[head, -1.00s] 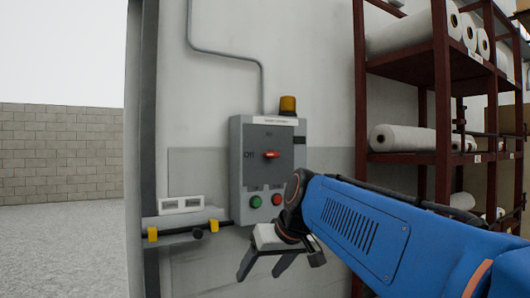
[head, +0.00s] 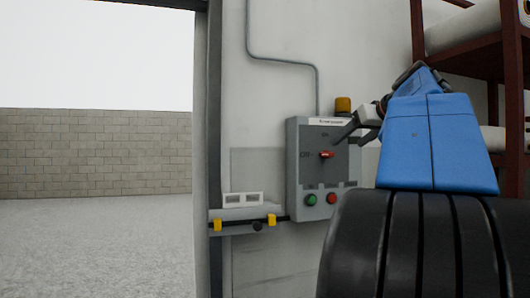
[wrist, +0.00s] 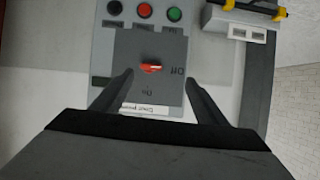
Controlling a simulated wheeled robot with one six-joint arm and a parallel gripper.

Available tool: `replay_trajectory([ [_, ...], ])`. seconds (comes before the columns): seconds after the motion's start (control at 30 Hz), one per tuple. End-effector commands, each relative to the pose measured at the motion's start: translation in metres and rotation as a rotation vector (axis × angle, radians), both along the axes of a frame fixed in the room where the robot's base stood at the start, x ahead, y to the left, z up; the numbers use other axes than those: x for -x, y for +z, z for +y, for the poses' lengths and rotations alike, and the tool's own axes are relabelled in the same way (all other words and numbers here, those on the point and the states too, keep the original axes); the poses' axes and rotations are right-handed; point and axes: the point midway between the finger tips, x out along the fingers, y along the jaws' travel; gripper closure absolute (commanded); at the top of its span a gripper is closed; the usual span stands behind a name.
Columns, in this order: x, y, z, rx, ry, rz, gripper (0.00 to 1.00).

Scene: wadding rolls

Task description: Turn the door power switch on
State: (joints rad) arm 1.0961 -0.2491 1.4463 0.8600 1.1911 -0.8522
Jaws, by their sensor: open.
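The door power switch is a red handle (head: 327,155) on the dark plate of a grey wall box (head: 295,170). The handle lies roughly level, with its end toward the OFF mark hard to make out in the head view. The wrist view shows the red handle (wrist: 151,67) between my two fingers, upside down, with "Off" at its right and "On" below it. My gripper (head: 345,135) is open and empty in front of the box's upper part. Its fingertips (wrist: 158,82) stand either side of the handle; contact is not visible.
Below the switch are a green button (head: 311,199) and a red button (head: 332,198). An amber lamp (head: 343,105) sits on top of the box. A rail with yellow ends (head: 245,222) is at lower left. A rack (head: 470,55) with white rolls stands at right.

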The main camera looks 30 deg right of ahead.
Motion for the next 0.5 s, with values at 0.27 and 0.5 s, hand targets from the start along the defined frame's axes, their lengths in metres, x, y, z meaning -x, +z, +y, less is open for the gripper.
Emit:
replay_trajectory([
  [0.27, 0.012, 0.029, -0.028, 0.050, -0.015, -0.041, 0.33],
  [0.5, -0.006, 0.021, -0.032, 0.050, -0.012, -0.041, 0.33],
])
